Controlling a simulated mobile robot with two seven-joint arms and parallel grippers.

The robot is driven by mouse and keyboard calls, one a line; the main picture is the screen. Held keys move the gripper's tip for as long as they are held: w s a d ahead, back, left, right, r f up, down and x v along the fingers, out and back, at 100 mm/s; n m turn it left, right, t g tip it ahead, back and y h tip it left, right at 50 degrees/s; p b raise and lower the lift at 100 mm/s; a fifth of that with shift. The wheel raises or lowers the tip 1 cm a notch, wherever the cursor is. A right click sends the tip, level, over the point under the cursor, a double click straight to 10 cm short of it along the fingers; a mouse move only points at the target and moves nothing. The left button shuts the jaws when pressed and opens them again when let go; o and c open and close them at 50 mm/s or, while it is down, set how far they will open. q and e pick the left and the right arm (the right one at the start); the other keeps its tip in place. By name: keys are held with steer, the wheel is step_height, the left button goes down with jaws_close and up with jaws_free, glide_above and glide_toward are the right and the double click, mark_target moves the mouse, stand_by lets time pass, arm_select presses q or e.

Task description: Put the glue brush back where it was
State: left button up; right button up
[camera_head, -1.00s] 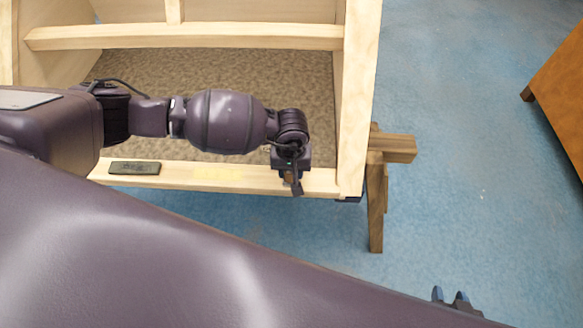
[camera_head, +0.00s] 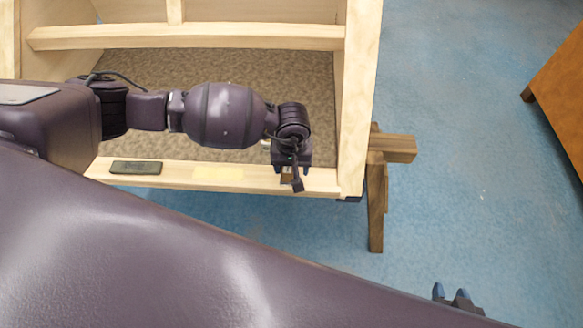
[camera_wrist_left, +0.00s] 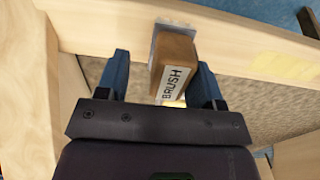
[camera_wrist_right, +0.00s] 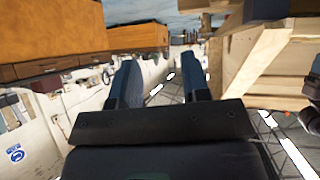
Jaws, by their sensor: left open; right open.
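A brown wooden block with a white BRUSH label (camera_wrist_left: 172,66), which I take for the glue brush, stands at the front rail (camera_wrist_left: 110,25) of the wooden frame, against a grey plate. My left gripper (camera_wrist_left: 162,82) is open, with one finger on each side of the block; a gap shows at the left finger, and contact at the right one is unclear. In the head view my left gripper (camera_head: 291,169) is over the right part of the front rail (camera_head: 240,178) and mostly hides the brush. My right gripper (camera_head: 452,298) is open and empty, away from the frame; it also shows in the right wrist view (camera_wrist_right: 160,82).
A dark flat item (camera_head: 136,167) lies on the rail's left part, and a pale yellow patch (camera_head: 218,173) is near its middle. A wooden trestle (camera_head: 376,200) stands at the frame's right. Blue floor (camera_head: 470,150) is clear before an orange-brown cabinet (camera_head: 560,85).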

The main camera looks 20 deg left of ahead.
arm_select(q)
step_height(320, 180, up, 10)
steer(key=shift+r+p, duration=0.2)
steer(key=shift+p, duration=0.25)
steer(key=s+d+r+n+g+h, duration=0.35)
steer(key=s+d+n+h, duration=0.75)
steer(key=d+n+h, duration=0.5)
step_height(320, 180, up, 4)
steer(key=w+a+n+t+h, duration=0.2)
steer(key=w+n+t+h, duration=0.1)
steer(key=n+t, duration=0.75)
steer(key=w+a+f+n+t+y, duration=0.1)
steer(key=a+f+n+t+y, duration=0.35)
steer(key=n, duration=0.75)
steer(key=w+a+f+n+t+y, duration=0.1)
steer(key=a+n+t+y, duration=0.5)
steer(key=n, duration=0.5)
steer(key=s+a+f+n+g+y, duration=0.6)
steer(key=s+a+f+n+y, duration=0.2)
steer(key=s+a+f+n, duration=0.4)
steer(key=a+f+n, duration=0.2)
steer(key=a+n, duration=0.2)
steer(key=n, duration=0.2)
steer(key=shift+s+a+f+y, duration=0.15)
steer(key=shift+s+a+y, duration=0.1)
steer(key=shift+s+y, duration=0.1)
